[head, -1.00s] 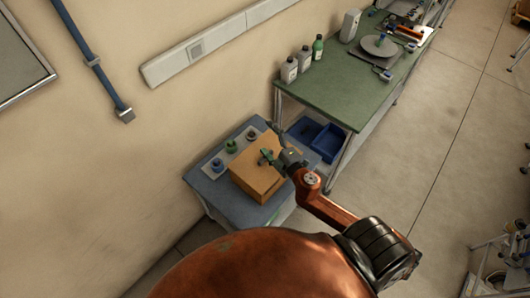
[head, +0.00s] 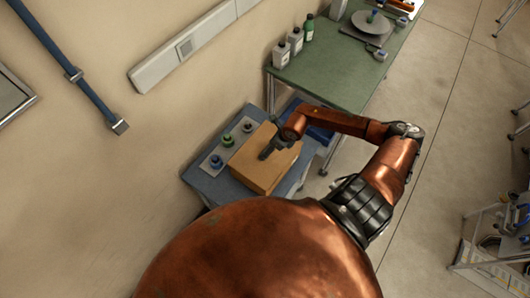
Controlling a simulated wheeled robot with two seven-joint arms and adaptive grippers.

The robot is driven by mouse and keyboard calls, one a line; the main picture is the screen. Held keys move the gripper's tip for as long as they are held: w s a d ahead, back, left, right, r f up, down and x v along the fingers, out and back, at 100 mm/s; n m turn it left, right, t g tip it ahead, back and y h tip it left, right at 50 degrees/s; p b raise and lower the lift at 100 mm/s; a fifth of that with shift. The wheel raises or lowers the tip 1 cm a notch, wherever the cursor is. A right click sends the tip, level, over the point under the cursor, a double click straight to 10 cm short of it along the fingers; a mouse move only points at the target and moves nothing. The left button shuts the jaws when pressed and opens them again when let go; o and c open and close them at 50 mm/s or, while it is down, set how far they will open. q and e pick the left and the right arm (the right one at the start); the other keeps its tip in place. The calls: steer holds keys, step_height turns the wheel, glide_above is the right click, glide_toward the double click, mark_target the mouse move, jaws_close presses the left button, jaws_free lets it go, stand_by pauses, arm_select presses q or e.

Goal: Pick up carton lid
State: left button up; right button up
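A tan carton (head: 255,172) stands on a small blue table (head: 217,187). Its top looks covered; I cannot make out a separate lid edge at this size. My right gripper (head: 266,153) is over the carton's top, near its middle right, pointing down-left. Only a narrow dark part of it shows, so I cannot tell whether its fingers are open or touch the carton. My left gripper is not in view.
A light mat (head: 222,150) with several small reels lies behind the carton, by the wall. A green workbench (head: 341,65) with bottles (head: 295,41) and a turntable (head: 372,23) stands beyond. A blue bin (head: 320,134) sits partly behind my arm.

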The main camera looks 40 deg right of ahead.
steer(key=x, duration=0.2)
steer(key=p+x, duration=0.1)
steer(key=shift+a+f, duration=0.3)
steer(key=shift+w+a+f, duration=0.1)
steer(key=shift+w+f, duration=0.1)
steer(key=shift+f, duration=0.45)
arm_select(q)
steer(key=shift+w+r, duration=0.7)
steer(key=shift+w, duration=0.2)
arm_select(e)
steer(key=shift+c, duration=0.2)
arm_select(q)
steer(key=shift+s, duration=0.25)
arm_select(e)
steer(key=c, duration=1.3)
steer(key=shift+o, duration=0.2)
steer(key=shift+r, duration=0.1)
